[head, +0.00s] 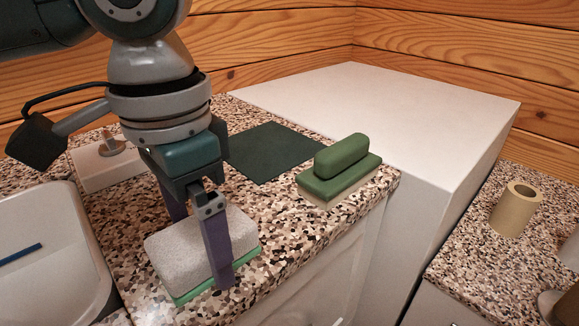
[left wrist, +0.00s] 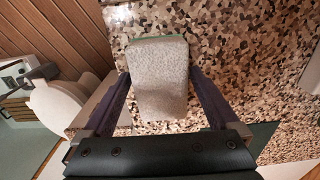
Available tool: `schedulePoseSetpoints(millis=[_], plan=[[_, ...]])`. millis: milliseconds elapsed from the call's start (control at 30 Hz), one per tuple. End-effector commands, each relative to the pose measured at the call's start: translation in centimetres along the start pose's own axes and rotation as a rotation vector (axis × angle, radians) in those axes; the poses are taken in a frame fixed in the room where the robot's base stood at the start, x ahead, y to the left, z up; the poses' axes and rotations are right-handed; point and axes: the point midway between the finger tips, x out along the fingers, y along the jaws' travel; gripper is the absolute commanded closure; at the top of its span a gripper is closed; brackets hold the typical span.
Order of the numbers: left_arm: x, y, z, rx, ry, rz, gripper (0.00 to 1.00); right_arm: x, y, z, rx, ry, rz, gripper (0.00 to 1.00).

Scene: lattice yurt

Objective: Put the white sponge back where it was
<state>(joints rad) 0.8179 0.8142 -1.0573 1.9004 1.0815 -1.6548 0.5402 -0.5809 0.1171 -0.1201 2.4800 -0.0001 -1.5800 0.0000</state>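The white sponge (head: 187,249) is a pale grey-white block with a green underside. It lies on the speckled counter near the front edge, beside the sink. My left gripper (head: 208,255) points down over it, with one finger on either side. In the left wrist view the sponge (left wrist: 159,80) lies between the two fingers of the gripper (left wrist: 160,75), slightly turned. A narrow strip of counter shows between it and the left finger, so the fingers look open around it. Contact at the fingertips is hard to judge. My right gripper is not in view.
A green-handled scrubber block (head: 342,168) stands right of the sponge. A dark green mat (head: 270,151) lies behind. A white sink (head: 45,240) is at left, a large white block (head: 390,115) at back right. A beige cup (head: 516,208) stands on the right counter.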

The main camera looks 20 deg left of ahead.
Motion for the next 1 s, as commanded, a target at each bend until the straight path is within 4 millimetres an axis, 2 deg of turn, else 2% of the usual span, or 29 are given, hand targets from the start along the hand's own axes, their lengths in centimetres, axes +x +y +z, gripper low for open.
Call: schedulePoseSetpoints(millis=[333,467,800,1000], plan=[[-0.4,0.0,0.0,0.001,0.002,-0.002,0.0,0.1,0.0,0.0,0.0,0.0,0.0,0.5],[-2.5,-0.1,-0.1,0.0,0.003,-0.001,0.0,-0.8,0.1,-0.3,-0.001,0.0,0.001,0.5],[-10.0,0.0,-0.1,0.0,0.004,0.0,0.0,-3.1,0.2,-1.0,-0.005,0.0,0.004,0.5],[-12.1,0.0,-0.1,0.0,0.002,0.001,0.0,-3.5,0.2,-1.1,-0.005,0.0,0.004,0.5]])
